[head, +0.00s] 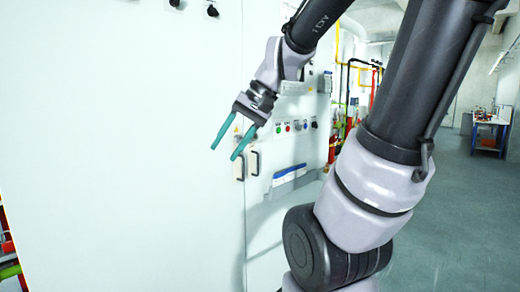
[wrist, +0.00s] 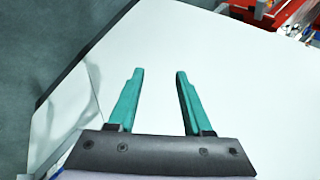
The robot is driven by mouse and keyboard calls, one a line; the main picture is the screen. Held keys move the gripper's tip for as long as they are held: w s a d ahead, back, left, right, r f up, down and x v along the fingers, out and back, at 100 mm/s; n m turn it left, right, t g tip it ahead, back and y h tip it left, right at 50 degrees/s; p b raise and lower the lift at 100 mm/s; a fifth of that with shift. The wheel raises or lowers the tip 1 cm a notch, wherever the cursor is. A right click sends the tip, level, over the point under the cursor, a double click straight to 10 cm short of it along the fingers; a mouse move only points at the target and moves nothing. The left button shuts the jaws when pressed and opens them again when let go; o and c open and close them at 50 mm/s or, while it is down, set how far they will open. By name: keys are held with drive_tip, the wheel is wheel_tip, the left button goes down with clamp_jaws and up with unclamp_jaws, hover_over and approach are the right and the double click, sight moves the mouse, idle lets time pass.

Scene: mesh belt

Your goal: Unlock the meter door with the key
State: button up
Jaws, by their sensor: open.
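My gripper (head: 224,153) is open and empty in the head view, its two teal fingers pointing down and left in front of a tall white cabinet (head: 120,130). In the wrist view the fingers of my gripper (wrist: 160,73) are spread, with only a plain white surface (wrist: 235,85) beyond them. Two small door handles (head: 253,163) sit side by side on the cabinet, just below and right of the fingertips. I cannot make out a key in either view. I cannot tell which panel is the meter door.
Coloured buttons (head: 288,127) and a shallow holder with blue-edged papers (head: 290,174) are on the cabinet's right part. Black knobs (head: 212,11) are at the top. Red pipes (head: 350,110) stand behind. A blue table (head: 490,130) is at far right, with open floor (head: 450,220) before it.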

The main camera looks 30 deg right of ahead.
drive_tip(key=w+a+m+y, duration=0.1)
drive_tip(key=w+y, duration=0.4)
drive_tip(key=w, duration=0.3)
drive_tip(key=m+t+h, duration=0.4)
drive_tip(key=m+t, duration=0.5)
drive_tip(key=t, duration=0.5)
approach(238, 140)
drive_tip(key=shift+w+d+x, duration=0.1)
drive_tip(key=shift+d+x, duration=0.1)
drive_tip(key=shift+x, duration=0.8)
drive_tip(key=shift+w+d+x, duration=0.1)
drive_tip(key=shift+d+x, duration=0.1)
drive_tip(key=shift+x, duration=0.8)
drive_tip(key=shift+w+d+x, duration=0.1)
drive_tip(key=shift+d+x, duration=0.1)
drive_tip(key=shift+x, duration=0.75)
drive_tip(key=shift+f, duration=0.2)
clamp_jaws()
drive_tip(key=shift+s, duration=0.1)
